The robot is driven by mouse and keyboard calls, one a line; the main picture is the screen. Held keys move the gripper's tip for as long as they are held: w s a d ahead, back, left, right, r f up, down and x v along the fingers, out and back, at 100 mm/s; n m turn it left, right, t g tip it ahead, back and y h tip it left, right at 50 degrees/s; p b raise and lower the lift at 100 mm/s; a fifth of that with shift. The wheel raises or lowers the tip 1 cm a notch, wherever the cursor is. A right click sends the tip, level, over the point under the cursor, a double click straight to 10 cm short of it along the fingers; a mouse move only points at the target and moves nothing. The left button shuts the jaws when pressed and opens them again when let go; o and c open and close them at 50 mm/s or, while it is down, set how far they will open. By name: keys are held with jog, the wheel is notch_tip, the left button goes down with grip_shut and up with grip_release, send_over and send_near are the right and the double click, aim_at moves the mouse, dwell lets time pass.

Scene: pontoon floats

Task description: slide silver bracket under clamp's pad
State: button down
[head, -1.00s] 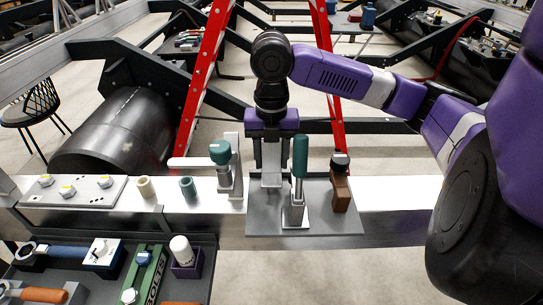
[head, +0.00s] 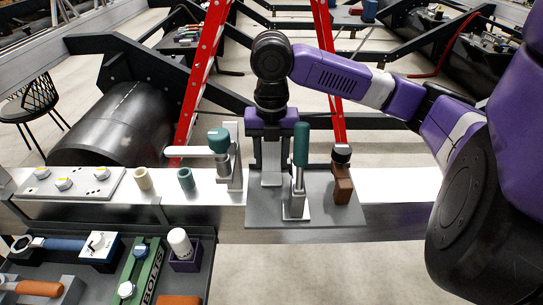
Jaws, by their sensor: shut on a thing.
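My gripper (head: 271,140) points down and its fingers are closed on the silver bracket (head: 271,168), an upright plate with a small foot. The bracket's foot is low over the back part of a grey base plate (head: 330,219); I cannot tell if it touches. A silver clamp with an upright green handle (head: 300,146) stands on that plate, just right of the bracket and nearer to me. Its pad cannot be made out. A brown block with a black knob (head: 342,182) stands at the plate's right.
Left of my gripper stands a silver upright with a teal knob (head: 218,139) and a pale bar. Two small cups (head: 186,179) and a plate with knobs (head: 68,186) sit further left on the metal beam (head: 400,187). A tool tray (head: 213,249) lies in front.

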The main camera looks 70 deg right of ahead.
jog(key=shift+f, duration=0.1)
jog(key=c, duration=0.6)
grip_release()
jog(key=shift+c, duration=0.2)
jog(key=shift+r+b, duration=0.3)
jog(key=shift+r, duration=3.6)
